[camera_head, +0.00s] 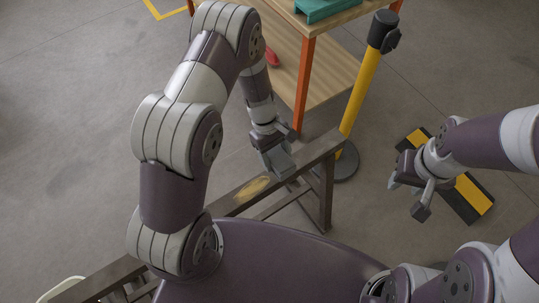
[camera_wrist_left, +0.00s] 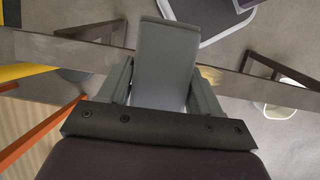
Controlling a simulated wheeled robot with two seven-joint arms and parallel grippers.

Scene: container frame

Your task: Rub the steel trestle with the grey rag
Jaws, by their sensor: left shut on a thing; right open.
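The steel trestle (camera_head: 318,153) is a dark narrow beam on legs, running from the lower left to the centre in the head view. A yellowish stain (camera_head: 251,188) lies on its top. The beam (camera_wrist_left: 65,53) also crosses the left wrist view, with the stain (camera_wrist_left: 210,75) just right of the rag. My left gripper (camera_head: 272,144) is shut on the grey rag (camera_head: 279,163), a flat grey piece also seen between the fingers (camera_wrist_left: 165,65). The rag is over the beam beside the stain; I cannot tell whether it touches. My right gripper (camera_head: 408,198) is open and empty, away from the trestle.
A wooden bench with orange legs (camera_head: 303,85) stands behind the trestle, with a teal item (camera_head: 325,8) on top and a red item (camera_head: 271,57) on its shelf. A yellow post (camera_head: 362,88) stands close to the trestle's far end. A black-yellow floor strip (camera_head: 473,195) lies right.

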